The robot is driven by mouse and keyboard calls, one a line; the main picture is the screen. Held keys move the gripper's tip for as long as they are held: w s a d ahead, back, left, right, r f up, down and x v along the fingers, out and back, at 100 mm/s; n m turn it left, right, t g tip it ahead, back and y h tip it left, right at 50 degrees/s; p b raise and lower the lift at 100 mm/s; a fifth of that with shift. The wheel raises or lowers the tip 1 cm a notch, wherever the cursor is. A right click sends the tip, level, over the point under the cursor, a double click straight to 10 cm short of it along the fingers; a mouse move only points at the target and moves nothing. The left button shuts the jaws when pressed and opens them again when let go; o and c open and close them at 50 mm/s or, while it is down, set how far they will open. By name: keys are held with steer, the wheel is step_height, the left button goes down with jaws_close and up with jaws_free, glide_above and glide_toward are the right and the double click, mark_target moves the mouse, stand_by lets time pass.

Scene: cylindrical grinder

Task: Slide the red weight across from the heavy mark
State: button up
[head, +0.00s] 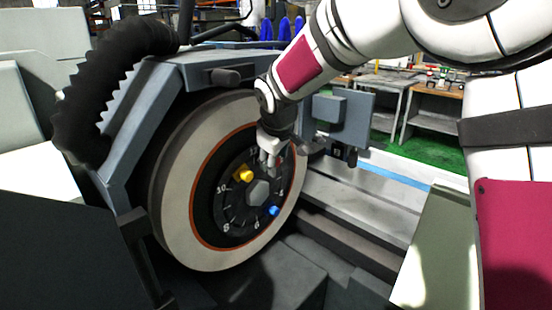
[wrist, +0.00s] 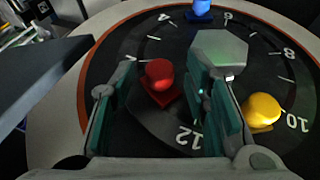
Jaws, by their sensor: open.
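My gripper (wrist: 162,88) is open, with one finger on each side of the red weight. A gap shows to the left finger; I cannot tell whether the right finger touches. In the head view my gripper (head: 268,158) is at the upper part of the dial and hides the red weight. I cannot make out a heavy mark.
A yellow weight (head: 246,175) sits near the 10, and a blue weight (head: 274,211) sits at the lower right of the dial. The hex hub (wrist: 219,51) stands close to my right finger. A grey block (head: 343,115) of the machine is right of the wheel.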

jaws_close()
steer(key=shift+d, duration=0.1)
steer(key=shift+m+g+y, duration=0.3)
steer(key=shift+g+y, duration=0.6)
steer(key=w+d+f+b, duration=0.3)
steer(key=shift+w, duration=0.15)
steer(key=shift+w+d, duration=0.1)
steer(key=shift+d, duration=0.05)
jaws_free()
steer(key=shift+r, duration=0.1)
